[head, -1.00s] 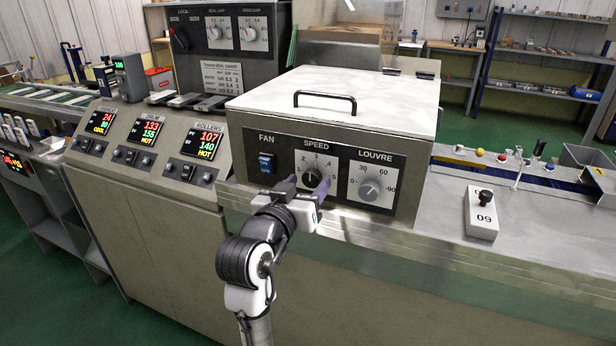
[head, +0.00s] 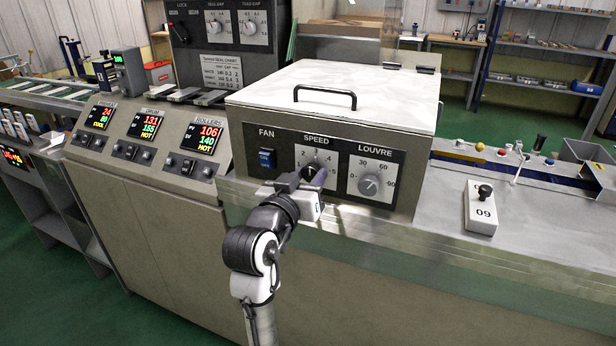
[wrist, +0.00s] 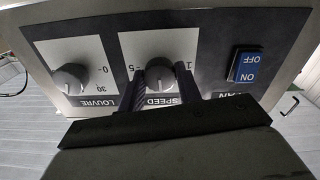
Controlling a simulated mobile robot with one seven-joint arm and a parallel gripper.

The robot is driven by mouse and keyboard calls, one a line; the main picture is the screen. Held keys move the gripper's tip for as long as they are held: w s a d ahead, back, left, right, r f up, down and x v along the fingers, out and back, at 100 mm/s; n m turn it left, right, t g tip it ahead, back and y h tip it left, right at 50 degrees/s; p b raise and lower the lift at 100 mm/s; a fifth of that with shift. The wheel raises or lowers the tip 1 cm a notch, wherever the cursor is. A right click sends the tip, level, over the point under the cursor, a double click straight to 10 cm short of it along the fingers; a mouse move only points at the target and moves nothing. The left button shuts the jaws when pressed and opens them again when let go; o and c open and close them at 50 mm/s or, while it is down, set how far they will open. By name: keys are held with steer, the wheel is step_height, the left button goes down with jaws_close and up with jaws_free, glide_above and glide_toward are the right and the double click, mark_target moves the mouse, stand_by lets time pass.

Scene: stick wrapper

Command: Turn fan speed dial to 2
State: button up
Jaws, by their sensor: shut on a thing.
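The fan speed dial (wrist: 159,73) is a round grey knob on a white plate marked SPEED, on the dark front panel of a box. In the head view the speed plate (head: 327,162) shows numbers above the knob, and my gripper partly hides the knob. My gripper (head: 309,175) is at the dial, its two dark fingers shut on the knob from both sides. In the wrist view the fingers of my gripper (wrist: 163,88) stand on either side of the knob. The dial's exact setting is hard to read.
The blue FAN switch (head: 267,159) is left of the dial, and the LOUVRE knob (head: 369,184) is right of it. The box lid has a black handle (head: 325,97).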

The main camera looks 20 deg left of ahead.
steer(key=n+p, duration=0.3)
steer(key=n, duration=0.1)
steer(key=shift+r, duration=0.15)
steer(key=shift+n+p, duration=1.7)
steer(key=shift+n, duration=0.5)
steer(key=o, duration=1)
steer(key=shift+s+f, duration=0.15)
steer(key=shift+f, duration=0.05)
